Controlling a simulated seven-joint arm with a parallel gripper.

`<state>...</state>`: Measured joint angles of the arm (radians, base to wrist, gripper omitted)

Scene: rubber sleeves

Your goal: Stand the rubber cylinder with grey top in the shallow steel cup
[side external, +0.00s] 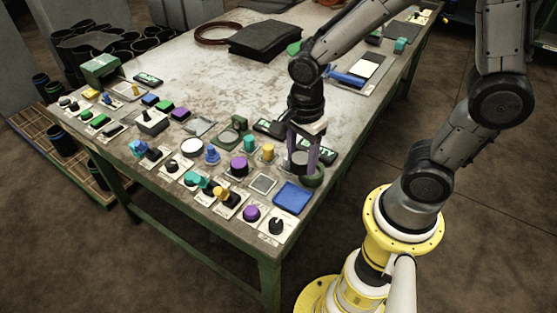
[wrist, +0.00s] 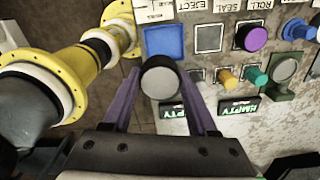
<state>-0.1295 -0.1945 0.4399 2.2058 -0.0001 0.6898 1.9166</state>
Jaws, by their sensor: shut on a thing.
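The rubber cylinder, dark with a round grey top (wrist: 160,79), is between the two purple fingers of my gripper (wrist: 162,100) in the wrist view. My gripper (side external: 303,166) is shut on it at the table's near right edge in the side view, where the cylinder (side external: 299,161) is partly hidden by a finger. A grey round dish in a green holder (wrist: 285,69) is to the right in the wrist view. I cannot tell which is the steel cup, or whether the cylinder touches anything beneath.
A blue square pad (side external: 292,198) lies close to the gripper, with purple and black knobs near it. A sign reading EMPTY (wrist: 240,106) lies close to the fingers in the wrist view. Several knobs and buttons crowd the table's front; the middle of the table (side external: 190,70) is clear.

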